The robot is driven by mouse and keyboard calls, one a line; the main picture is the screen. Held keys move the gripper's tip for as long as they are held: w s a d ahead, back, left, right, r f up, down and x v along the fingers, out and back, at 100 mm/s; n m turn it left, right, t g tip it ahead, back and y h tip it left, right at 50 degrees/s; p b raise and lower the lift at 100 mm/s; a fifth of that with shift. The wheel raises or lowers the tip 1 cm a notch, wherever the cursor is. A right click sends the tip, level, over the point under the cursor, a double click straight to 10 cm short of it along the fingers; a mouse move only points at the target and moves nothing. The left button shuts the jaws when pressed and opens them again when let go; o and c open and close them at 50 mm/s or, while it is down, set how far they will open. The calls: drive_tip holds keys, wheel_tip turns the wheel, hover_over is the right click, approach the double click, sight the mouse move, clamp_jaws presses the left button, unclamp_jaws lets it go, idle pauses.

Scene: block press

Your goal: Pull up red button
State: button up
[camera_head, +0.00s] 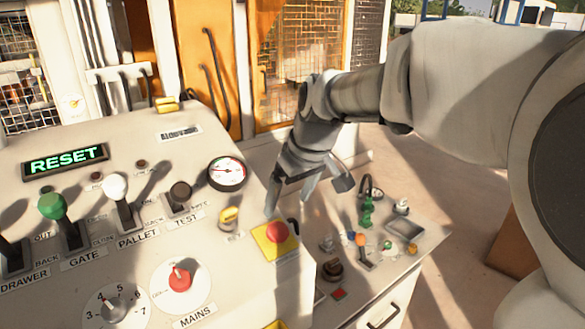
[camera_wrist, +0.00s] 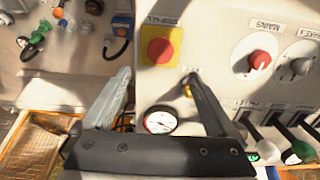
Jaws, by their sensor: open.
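The red button (camera_head: 277,232) is a round mushroom head on a yellow square plate (camera_head: 264,247), at the right end of the sloped control panel. In the wrist view, the red button (camera_wrist: 158,51) sits on its yellow plate (camera_wrist: 177,35) at the upper middle. My gripper (camera_head: 291,196) is open and empty, above and just behind the button in the head view. In the wrist view, my gripper (camera_wrist: 159,80) has its fingers spread, with the button beyond the tips and roughly centred between them. No contact with the button shows.
A yellow key switch (camera_head: 229,216) and a round gauge (camera_head: 227,174) are left of the button. Levers and the red MAINS knob (camera_head: 180,278) fill the panel. A lower bench with small parts, including a green valve (camera_head: 367,212), stands at right.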

drive_tip(key=v, duration=0.8)
